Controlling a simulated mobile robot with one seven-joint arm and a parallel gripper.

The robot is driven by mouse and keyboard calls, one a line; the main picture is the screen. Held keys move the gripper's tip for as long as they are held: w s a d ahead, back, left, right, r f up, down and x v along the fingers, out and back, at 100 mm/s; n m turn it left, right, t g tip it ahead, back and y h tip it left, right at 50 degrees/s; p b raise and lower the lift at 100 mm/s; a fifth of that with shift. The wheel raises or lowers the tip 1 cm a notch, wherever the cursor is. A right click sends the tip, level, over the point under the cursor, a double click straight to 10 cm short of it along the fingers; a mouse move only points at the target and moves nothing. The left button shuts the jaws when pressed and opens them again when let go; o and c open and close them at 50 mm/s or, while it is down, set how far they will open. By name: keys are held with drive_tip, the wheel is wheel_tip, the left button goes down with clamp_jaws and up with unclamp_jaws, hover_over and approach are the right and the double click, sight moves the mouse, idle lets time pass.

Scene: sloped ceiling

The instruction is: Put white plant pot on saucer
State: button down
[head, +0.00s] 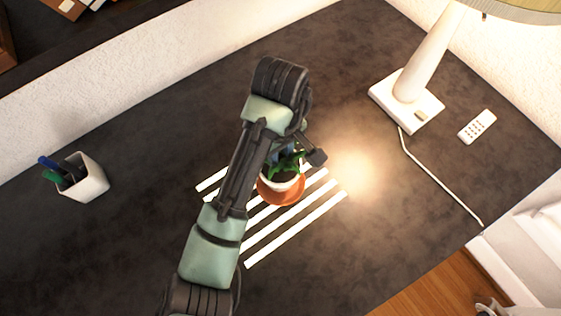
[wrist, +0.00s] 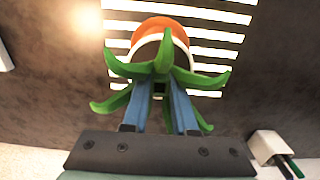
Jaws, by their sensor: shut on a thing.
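The white plant pot (head: 283,185) holds a green spiky-leaved plant. It shows over the orange-brown saucer (head: 283,199) in the head view; whether it touches the saucer or hangs just above it I cannot tell. In the wrist view the pot's white rim (wrist: 189,62) shows behind the leaves, with part of the saucer (wrist: 160,23) beyond it. My gripper (wrist: 158,90) is shut on the pot with its plant, its two blue fingers on either side among the leaves. The leaves hide the exact contact, and my arm hides part of the pot in the head view.
White parallel strips (head: 295,227) lie on the dark tabletop (head: 130,245) under and around the saucer. A white pen cup (head: 88,180) stands at the left. A white lamp base (head: 405,103), its cord and a white remote (head: 477,126) are at the right.

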drive_tip(key=shift+f, duration=1.5)
drive_tip(key=c, duration=0.7)
unclamp_jaws()
drive_tip(key=shift+f, duration=0.15)
wheel_tip(320, 180, up, 12)
drive_tip(key=p, duration=0.5)
drive_tip(key=shift+r, duration=0.2)
